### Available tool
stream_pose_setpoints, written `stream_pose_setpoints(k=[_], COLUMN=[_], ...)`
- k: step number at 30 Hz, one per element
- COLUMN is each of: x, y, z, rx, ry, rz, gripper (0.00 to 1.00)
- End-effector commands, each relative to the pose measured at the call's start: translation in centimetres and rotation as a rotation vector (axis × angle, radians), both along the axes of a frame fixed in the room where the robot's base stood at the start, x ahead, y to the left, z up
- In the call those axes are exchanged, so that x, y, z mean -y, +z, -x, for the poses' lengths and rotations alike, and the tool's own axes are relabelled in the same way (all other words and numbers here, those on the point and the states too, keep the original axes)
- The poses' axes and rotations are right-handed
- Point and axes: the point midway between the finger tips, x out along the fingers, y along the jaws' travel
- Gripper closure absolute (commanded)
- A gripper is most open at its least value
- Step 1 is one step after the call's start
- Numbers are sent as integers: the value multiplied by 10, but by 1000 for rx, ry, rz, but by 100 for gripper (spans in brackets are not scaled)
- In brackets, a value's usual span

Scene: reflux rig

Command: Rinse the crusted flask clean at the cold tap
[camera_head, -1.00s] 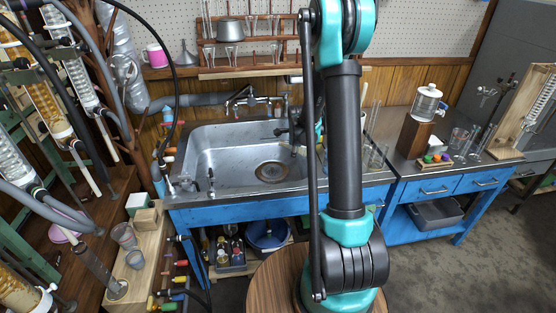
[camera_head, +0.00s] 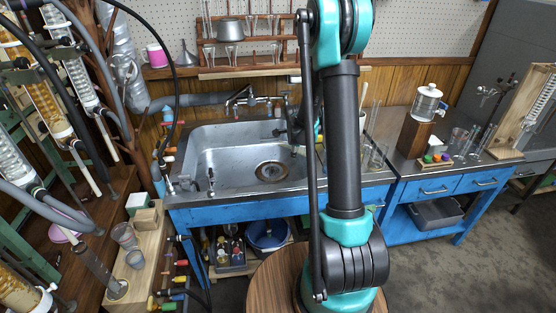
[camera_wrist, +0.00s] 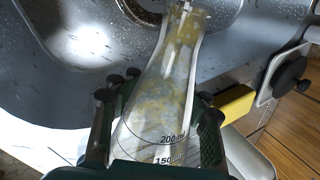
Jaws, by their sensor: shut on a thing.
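In the wrist view, my gripper (camera_wrist: 158,125) is shut on a clear conical flask (camera_wrist: 160,110) with printed volume marks. Yellowish-brown crust coats its inner wall, thickest toward the neck. In the head view, the sink (camera_head: 215,160) stands beyond my arm, which largely hides the gripper and flask. A wall-mounted tap (camera_head: 240,97) stands at the sink's back; I cannot tell which handle is cold.
The drain (camera_head: 272,171) lies open in the basin. Small bench taps (camera_head: 211,182) stand at the sink's front left. A glassware rack (camera_head: 245,50) hangs above. A yellow block (camera_wrist: 233,103) lies close to my gripper's right side.

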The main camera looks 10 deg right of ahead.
Motion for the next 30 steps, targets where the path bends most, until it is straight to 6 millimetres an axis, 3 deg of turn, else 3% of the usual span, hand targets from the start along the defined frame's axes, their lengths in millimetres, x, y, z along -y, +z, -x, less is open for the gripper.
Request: stream_pose_setpoints(k=[30], x=[1], y=[-1], z=[0], rx=[-14], ry=[0], rz=[36], gripper=[100])
